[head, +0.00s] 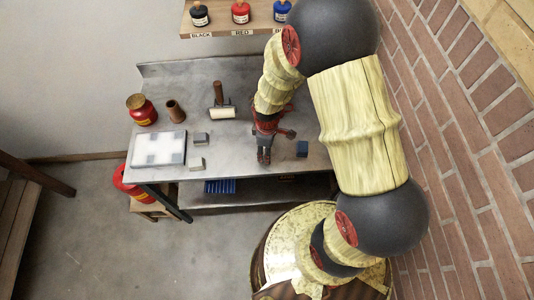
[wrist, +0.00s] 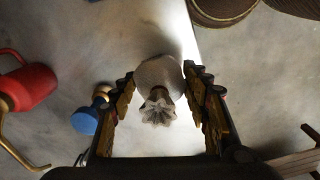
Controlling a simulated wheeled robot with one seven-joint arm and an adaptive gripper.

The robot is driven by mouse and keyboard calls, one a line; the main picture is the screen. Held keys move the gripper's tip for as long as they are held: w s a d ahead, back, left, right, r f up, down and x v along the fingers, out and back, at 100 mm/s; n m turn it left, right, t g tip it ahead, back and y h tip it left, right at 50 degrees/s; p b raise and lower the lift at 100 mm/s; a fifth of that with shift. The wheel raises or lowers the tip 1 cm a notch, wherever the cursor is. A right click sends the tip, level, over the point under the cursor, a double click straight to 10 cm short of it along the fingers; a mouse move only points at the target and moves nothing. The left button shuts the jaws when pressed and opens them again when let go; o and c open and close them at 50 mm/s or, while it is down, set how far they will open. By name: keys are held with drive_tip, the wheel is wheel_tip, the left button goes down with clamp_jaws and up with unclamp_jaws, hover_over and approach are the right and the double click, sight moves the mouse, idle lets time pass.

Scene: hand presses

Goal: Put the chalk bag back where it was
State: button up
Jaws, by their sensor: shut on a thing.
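The chalk bag (wrist: 160,80) is a pale round bag with a gathered, ruffled neck that points toward the wrist camera. It is between the two fingers of my gripper (wrist: 160,100), which is shut on it. In the head view my gripper (head: 264,157) is over the right half of the grey metal bench (head: 235,165), pointing down. I cannot pick out the bag there; my gripper and arm seem to hide it. I cannot tell whether the bag touches a surface.
Ink bottles line a shelf (head: 233,30) behind. A brick wall (head: 470,150) is at right. The wrist view shows a red can (wrist: 28,82).

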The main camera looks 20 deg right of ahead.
drive_tip(key=shift+w+d+f, duration=0.15)
drive_tip(key=shift+w+f, duration=0.05)
drive_tip(key=shift+f, duration=1.55)
drive_tip(key=shift+b, duration=0.3)
drive_tip(key=shift+s+f, duration=0.1)
drive_tip(key=shift+f, duration=0.3)
drive_tip(key=o, duration=1.3)
drive_tip(key=shift+f+b, duration=0.15)
drive_tip(key=shift+b, duration=0.15)
